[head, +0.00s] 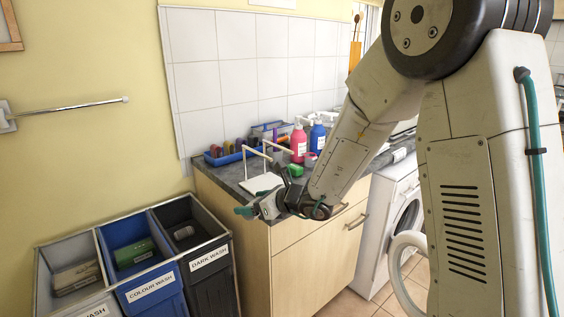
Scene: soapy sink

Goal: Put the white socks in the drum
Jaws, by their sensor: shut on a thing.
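My gripper (256,204) is in front of the counter's front left corner, with teal fingertips pointing left. It is shut on a small pale thing, mostly hidden by the fingers; I cannot tell for sure that it is the white socks. A white washing machine (379,229) stands right of the cabinet, partly behind my arm. Its round door (399,248) appears to stand open, and the drum's opening (409,219) is partly hidden. A pale labelled bundle (76,277) lies in the left, whitish wash bin (95,306); its label is too small to read.
A blue colour-wash bin (151,290) holds a green bundle (134,252). A dark-wash bin (209,262) holds a grey bundle (183,232). Red (298,143) and blue (317,136) bottles, a blue tray (222,156) and a white rack (244,160) crowd the counter (224,174).

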